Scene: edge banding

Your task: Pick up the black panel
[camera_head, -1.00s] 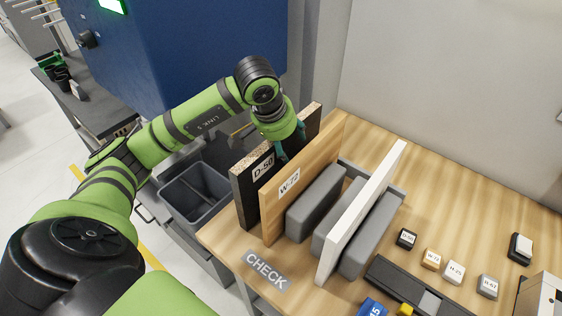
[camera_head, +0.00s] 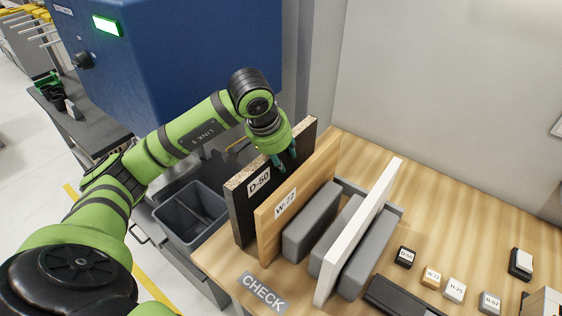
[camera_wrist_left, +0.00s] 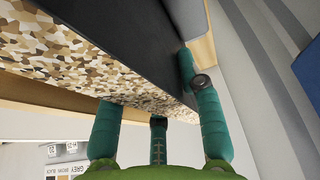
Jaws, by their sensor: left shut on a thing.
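The black panel (camera_head: 242,214), with a D-50 label and a speckled brown top edge, stands upright at the left end of the panel row in the head view. My left gripper (camera_head: 284,160) is shut on its top edge, toward the far end. In the left wrist view the panel's dark face (camera_wrist_left: 115,40) and speckled edge (camera_wrist_left: 70,65) run between the teal fingers of the gripper (camera_wrist_left: 160,110). The panel's lower far part is hidden behind the wooden panel. I cannot tell whether its bottom is clear of its support. My right gripper is not in view.
The wooden W-72 panel (camera_head: 270,230) stands close beside the black one. Grey blocks (camera_head: 312,222) and a white panel (camera_head: 358,235) follow to the right. A grey bin (camera_head: 178,228) is at left, below the table edge. The blue machine (camera_head: 190,60) stands behind.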

